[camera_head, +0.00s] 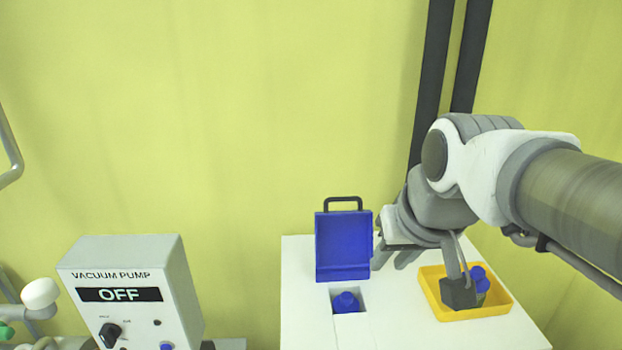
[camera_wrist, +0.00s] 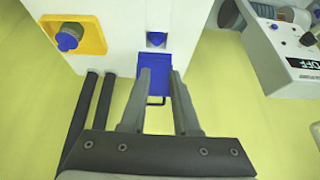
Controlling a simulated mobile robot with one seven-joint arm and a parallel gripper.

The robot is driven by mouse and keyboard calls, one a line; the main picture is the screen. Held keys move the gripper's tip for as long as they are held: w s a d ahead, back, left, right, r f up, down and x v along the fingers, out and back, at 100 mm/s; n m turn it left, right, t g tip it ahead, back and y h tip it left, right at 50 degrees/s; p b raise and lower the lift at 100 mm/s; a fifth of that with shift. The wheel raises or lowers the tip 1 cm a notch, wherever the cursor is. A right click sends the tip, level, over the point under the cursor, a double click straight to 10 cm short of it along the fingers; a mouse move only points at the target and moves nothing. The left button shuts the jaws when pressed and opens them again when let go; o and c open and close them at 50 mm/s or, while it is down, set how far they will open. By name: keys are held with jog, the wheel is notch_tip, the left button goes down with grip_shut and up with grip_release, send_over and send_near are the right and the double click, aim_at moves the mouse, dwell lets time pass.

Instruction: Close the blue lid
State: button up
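The blue lid (camera_head: 343,245) stands open and upright on the white table, with a black handle (camera_head: 343,199) along its top edge. Below it is a square recess with a blue-capped bottle (camera_head: 346,302). My gripper (camera_head: 391,259) is close to the lid's right side in the head view. In the wrist view the fingers (camera_wrist: 161,74) are apart, and the lid (camera_wrist: 154,72) and its handle show in the gap between them. The gripper holds nothing. I cannot tell whether a finger touches the lid.
A yellow tray (camera_head: 440,311) with a blue-capped bottle (camera_head: 480,281) sits on the white table (camera_head: 300,270) at the right, partly hidden by my arm. A vacuum pump box (camera_head: 128,290) reading OFF stands at the left. Two dark vertical pipes (camera_head: 450,60) run up the wall.

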jog(key=w+r, duration=0.1)
jog(key=w, duration=0.3)
jog(key=w+r, duration=0.1)
jog(key=w, duration=0.2)
jog(key=shift+d+r, duration=0.1)
jog(key=shift+r, duration=0.25)
grip_shut()
jog(key=w+f+p, duration=0.1)
jog(key=w+f, duration=0.1)
jog(key=w, duration=1.3)
jog(key=w+f+p, duration=0.1)
jog(key=w+f, duration=0.1)
jog(key=w, duration=1.3)
notch_tip(320, 180, down, 9)
jog(key=p, duration=0.1)
jog(key=shift+w+a+r+p, duration=0.15)
jog(key=shift+w+a+p, duration=0.1)
jog(key=shift+p, duration=0.15)
